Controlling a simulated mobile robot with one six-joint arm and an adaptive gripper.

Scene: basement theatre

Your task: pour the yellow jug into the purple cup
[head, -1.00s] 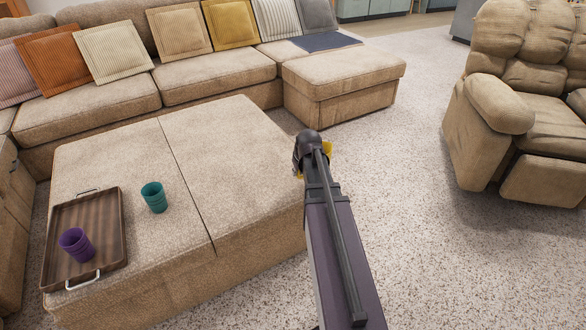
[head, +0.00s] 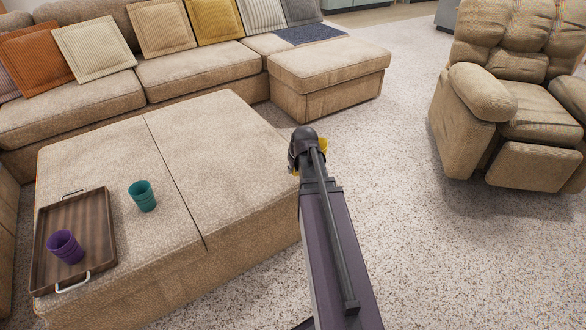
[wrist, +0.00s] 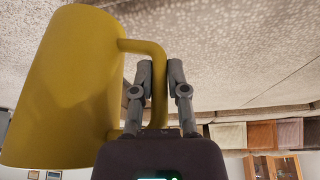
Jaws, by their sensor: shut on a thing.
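The purple cup (head: 66,247) stands upright on a brown striped tray (head: 108,262) at the left of the ottoman in the head view. The yellow jug (wrist: 68,85) fills the left of the wrist view. My gripper (wrist: 160,72) is shut on the jug's handle, one finger on each side of it. In the head view my arm hides most of the jug; only small yellow edges (head: 323,145) show at its end. The jug is well to the right of the cup, by the ottoman's right side. Its contents cannot be seen.
A teal cup (head: 142,196) stands on the ottoman (head: 185,140), right of the tray. A beige sectional sofa (head: 205,75) with several cushions is behind. A recliner (head: 535,150) is at the right. Speckled carpet (head: 430,260) lies open between ottoman and recliner.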

